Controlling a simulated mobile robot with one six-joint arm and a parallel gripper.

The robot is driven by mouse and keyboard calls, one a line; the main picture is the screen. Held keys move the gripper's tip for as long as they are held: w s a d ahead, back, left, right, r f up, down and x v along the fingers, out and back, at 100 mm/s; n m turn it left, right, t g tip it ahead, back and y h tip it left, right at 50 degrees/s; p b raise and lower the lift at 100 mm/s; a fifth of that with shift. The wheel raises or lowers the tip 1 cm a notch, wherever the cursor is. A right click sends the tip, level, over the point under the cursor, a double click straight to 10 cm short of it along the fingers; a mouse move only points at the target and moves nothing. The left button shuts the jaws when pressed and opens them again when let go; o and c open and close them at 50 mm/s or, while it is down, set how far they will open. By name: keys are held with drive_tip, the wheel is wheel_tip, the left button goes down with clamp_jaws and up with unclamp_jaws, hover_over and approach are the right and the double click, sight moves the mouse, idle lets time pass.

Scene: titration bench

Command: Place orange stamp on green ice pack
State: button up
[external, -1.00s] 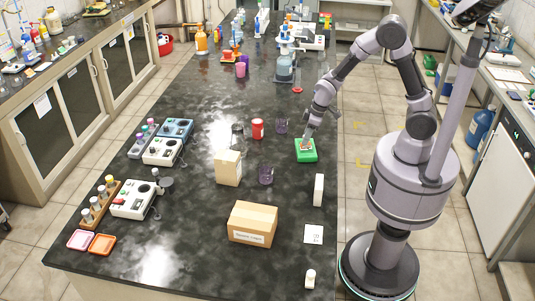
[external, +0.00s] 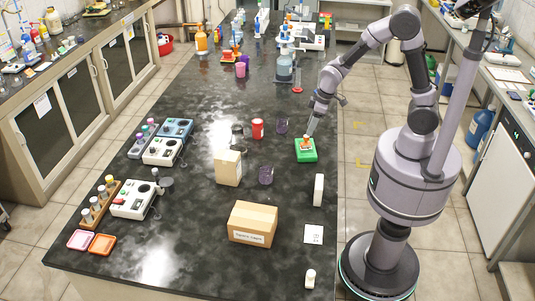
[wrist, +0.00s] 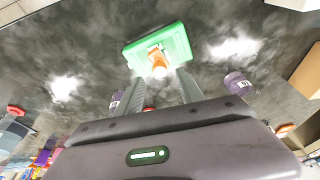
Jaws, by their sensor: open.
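The green ice pack (external: 306,155) lies flat on the dark bench near its right edge; it also shows in the wrist view (wrist: 178,40). The orange stamp (external: 306,142) stands on top of the ice pack, its handle toward the camera in the wrist view (wrist: 159,64). My gripper (external: 312,130) is just above the stamp in the external view. In the wrist view its two fingers (wrist: 157,82) are spread apart with the stamp beyond and between their tips. The gripper is open and holds nothing.
A white upright block (external: 319,189) stands nearer the front on the right edge. The bench just in front of the ice pack is clear.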

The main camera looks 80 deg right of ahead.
drive_tip(key=s+a+r+m+t+p, duration=0.1)
drive_tip(key=s+a+r, duration=0.15)
drive_tip(key=r, duration=0.45)
drive_tip(key=s+a+r+m+p, duration=0.1)
drive_tip(key=s+a+r, duration=0.1)
drive_tip(key=s+r, duration=0.35)
drive_tip(key=s+a+r+m+t+y, duration=0.1)
drive_tip(key=s+a+r+m+y, duration=0.1)
drive_tip(key=s+a+r, duration=0.5)
drive_tip(key=s, duration=0.2)
drive_tip(key=shift+s+t, duration=0.3)
drive_tip(key=shift+s, duration=0.1)
drive_tip(key=shift+a+r+b, duration=0.1)
drive_tip(key=shift+b, duration=0.2)
